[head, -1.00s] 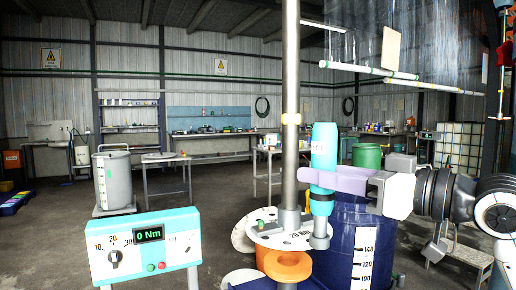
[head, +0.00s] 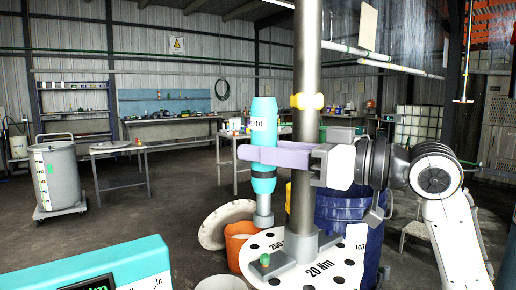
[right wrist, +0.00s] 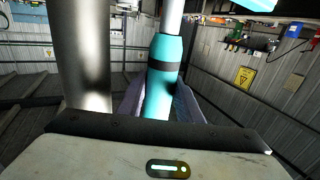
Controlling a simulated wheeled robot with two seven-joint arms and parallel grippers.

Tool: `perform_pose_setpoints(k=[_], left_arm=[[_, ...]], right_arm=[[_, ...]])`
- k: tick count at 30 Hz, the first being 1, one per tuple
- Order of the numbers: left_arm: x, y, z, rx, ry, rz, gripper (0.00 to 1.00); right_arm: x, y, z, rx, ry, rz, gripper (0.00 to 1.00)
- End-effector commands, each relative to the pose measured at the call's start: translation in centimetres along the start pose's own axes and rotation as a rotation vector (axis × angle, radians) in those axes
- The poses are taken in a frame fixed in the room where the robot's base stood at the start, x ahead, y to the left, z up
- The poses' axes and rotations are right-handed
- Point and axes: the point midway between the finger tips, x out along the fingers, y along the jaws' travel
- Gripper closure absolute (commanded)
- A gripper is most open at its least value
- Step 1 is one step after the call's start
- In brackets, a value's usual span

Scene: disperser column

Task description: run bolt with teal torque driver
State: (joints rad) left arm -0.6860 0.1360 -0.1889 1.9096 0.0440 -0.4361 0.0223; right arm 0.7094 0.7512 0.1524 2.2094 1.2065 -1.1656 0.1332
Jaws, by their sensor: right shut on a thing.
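The teal torque driver (head: 263,172) stands upright, left of the grey column (head: 305,190) in the head view. My right gripper (head: 264,154) is shut around its middle with lavender fingers. In the right wrist view the driver (right wrist: 162,85) sits between the fingers, beside the column (right wrist: 82,60). The driver's grey lower end overlaps the back left edge of the white round plate (head: 345,272); I cannot tell whether it touches. A small green-topped bolt (head: 265,260) shows at the plate's front left, apart from the driver. My left gripper is out of view.
The teal torque box (head: 130,268) is cut off at bottom left, its display only partly visible. An orange cylinder (head: 238,240) and a tilted pale lid (head: 222,222) lie behind the plate. A blue drum (head: 345,212) stands behind right. Open floor lies left, around a grey tank (head: 58,180).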

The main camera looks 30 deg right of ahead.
Motion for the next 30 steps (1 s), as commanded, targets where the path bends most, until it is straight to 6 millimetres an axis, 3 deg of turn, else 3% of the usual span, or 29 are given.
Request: perform_pose_setpoints(k=[11,30], left_arm=[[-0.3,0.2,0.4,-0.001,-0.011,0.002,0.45],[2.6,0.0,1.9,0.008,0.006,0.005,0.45]], right_arm=[[-0.3,0.1,-0.3,-0.003,0.003,-0.002,0.95],[-0.3,0.0,4.4,-0.002,0.003,-0.003,0.95]])
